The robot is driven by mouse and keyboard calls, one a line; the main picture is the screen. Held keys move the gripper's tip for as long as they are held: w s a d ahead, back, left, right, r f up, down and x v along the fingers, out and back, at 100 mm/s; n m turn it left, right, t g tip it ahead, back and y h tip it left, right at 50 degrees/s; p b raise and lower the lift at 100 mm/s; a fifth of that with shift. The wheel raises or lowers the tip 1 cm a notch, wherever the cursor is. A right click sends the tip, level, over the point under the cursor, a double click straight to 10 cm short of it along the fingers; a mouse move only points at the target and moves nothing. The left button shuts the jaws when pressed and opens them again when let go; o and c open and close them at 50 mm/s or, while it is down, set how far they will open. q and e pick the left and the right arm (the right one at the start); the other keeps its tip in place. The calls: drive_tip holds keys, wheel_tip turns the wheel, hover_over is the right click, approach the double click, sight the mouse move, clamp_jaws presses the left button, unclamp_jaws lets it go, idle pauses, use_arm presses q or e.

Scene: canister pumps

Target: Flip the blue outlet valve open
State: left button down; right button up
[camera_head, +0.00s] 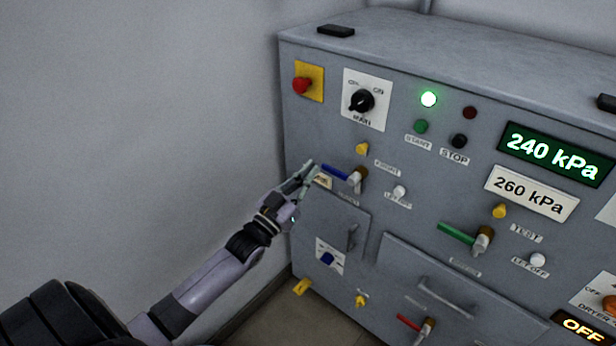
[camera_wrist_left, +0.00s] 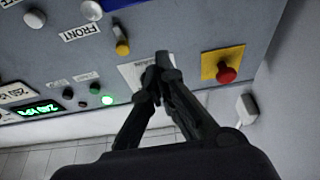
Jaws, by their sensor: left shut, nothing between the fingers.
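The blue outlet valve has a blue lever (camera_head: 335,171) that points left from its brass body (camera_head: 358,180) on the grey panel front. The lever lies roughly level, tilted slightly. My left gripper (camera_head: 309,170) is shut and empty, with its fingertips close to the lever's free left end. I cannot tell whether they touch it. In the left wrist view the gripper (camera_wrist_left: 160,68) shows shut in front of the panel, and part of the blue lever (camera_wrist_left: 118,3) shows at the top edge. My right gripper is not in view.
A yellow knob (camera_head: 362,148) sits just above the lever and a white knob (camera_head: 399,192) to its lower right. A red button (camera_head: 301,85) and a black rotary switch (camera_head: 361,101) are higher up. A green lever (camera_head: 456,233) is at right. Free space lies left of the cabinet.

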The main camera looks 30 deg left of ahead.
use_arm(q)
wheel_tip(320, 180, up, 2)
hover_over(326, 167)
drive_tip(key=s+d, duration=0.1)
drive_tip(key=s, duration=0.1)
drive_tip(key=shift+s+d+f+p, duration=0.1)
drive_tip(key=shift+f+p, duration=0.2)
drive_tip(key=shift+f, duration=1.65)
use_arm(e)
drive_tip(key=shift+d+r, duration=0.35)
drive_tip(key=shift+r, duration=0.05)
